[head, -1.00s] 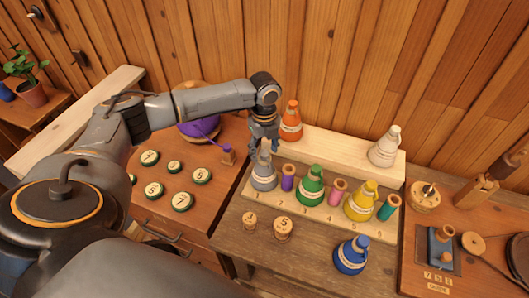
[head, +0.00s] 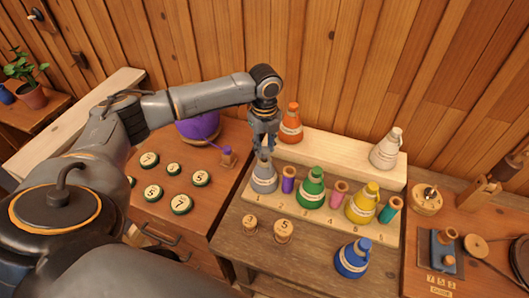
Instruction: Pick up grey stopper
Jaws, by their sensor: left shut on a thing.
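The grey stopper (head: 264,178) is a cone-shaped piece with a pale band. It stands upright at the left end of the lower step of a light wooden stand, by the number 1. My left gripper (head: 264,153) comes down from above and is shut on the top of the grey stopper. The fingers hide its tip. I cannot see a gap under the stopper's base. My right gripper is not in view.
A purple spool (head: 288,180) stands close right of the grey stopper, then green (head: 312,188) and yellow (head: 362,204) cones. Orange (head: 291,124) and white (head: 386,149) cones stand on the upper step. A blue cone (head: 352,258) and wooden pegs (head: 283,232) stand in front.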

